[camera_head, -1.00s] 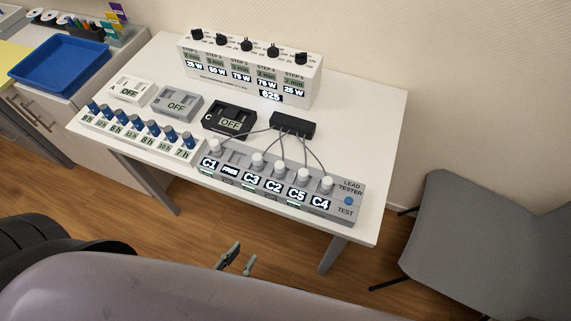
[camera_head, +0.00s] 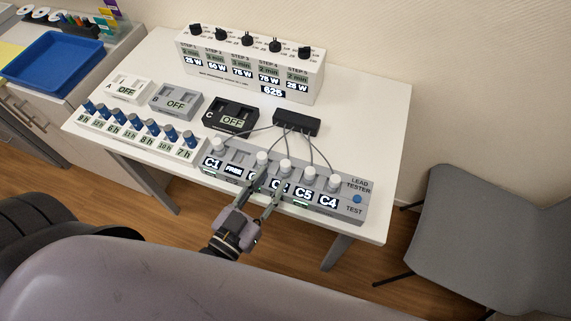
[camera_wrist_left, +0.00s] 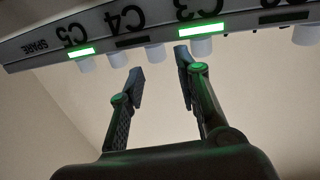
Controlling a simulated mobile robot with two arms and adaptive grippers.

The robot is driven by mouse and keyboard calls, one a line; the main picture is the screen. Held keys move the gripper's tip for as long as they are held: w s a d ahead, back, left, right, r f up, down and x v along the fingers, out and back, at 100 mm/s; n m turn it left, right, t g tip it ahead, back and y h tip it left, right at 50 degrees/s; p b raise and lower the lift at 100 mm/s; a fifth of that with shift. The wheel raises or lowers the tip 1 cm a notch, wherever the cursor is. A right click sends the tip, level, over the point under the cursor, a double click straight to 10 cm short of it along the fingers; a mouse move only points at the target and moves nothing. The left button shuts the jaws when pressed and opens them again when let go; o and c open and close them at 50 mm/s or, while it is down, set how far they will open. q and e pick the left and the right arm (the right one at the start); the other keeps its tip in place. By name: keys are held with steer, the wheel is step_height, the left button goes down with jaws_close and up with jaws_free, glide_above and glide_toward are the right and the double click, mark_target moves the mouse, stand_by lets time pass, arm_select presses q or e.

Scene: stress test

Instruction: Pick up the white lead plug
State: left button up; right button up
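The grey lead tester (camera_head: 352,205) stands at the table's front edge, with several white plugs in its top row. The plugs include one above C1 (camera_head: 218,143), one left of centre (camera_head: 262,158), a middle one (camera_head: 285,167) and one above C4 (camera_head: 333,183). Which one the task means I cannot tell. My left gripper (camera_head: 267,188) is open and empty at the tester's front, its fingers partly hiding the labels below the two middle plugs. In the left wrist view, the open fingers (camera_wrist_left: 159,68) point towards the tester and its white plugs (camera_wrist_left: 201,47), apart from them. My right gripper is not in view.
A black hub (camera_head: 297,122) behind the tester sends cables to the plugs. Units A, B and C (camera_head: 232,116) and a rack of blue-capped knobs (camera_head: 138,130) stand left. A white dial box (camera_head: 250,70) stands behind. A grey chair (camera_head: 480,235) is at right.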

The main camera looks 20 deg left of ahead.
mark_target(283, 169)
arm_select(q)
steer(key=p+x, duration=0.1)
steer(key=x, duration=0.5)
steer(key=shift+w+d+f, duration=0.1)
steer(key=shift+w+d, duration=0.1)
steer(key=shift+d, duration=0.05)
steer(key=shift+c, duration=0.3)
jaws_close()
